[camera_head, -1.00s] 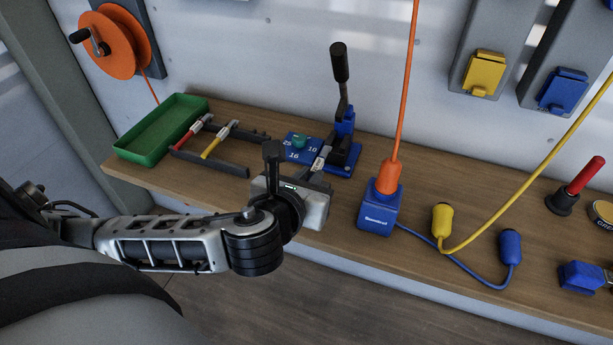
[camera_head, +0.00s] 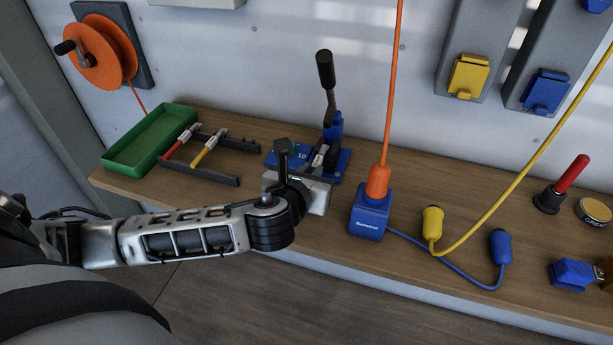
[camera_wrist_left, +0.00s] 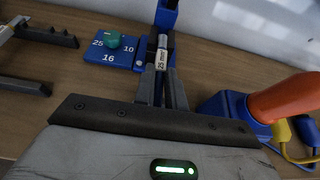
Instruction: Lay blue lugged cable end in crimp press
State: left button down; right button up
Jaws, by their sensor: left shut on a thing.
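The blue crimp press (camera_head: 334,128) stands on the bench with its black lever raised. It shows at the top of the left wrist view (camera_wrist_left: 167,18). My left gripper (camera_head: 318,160) is in front of the press, its fingers pointing at it. My right gripper is not in view.
A blue dial plate (camera_wrist_left: 101,53) with a green knob is left of the press. A rack (camera_head: 212,179) holds red and yellow cable ends beside a green tray (camera_head: 150,140). A blue box (camera_head: 369,214) with an orange plug (camera_head: 378,181) stands close at the right.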

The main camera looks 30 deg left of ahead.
aim_at(316, 164)
pick_arm(q)
jog(key=shift+w+a, duration=0.2)
jog(key=shift+w, duration=0.65)
jog(key=shift+w+a, duration=0.2)
jog(key=shift+w, duration=0.65)
jog(key=shift+f, duration=0.8)
jog(key=shift+f+b, duration=0.4)
jog(key=shift+f, duration=0.15)
jog(key=c, duration=1.4)
grip_release()
jog(key=shift+o, duration=0.2)
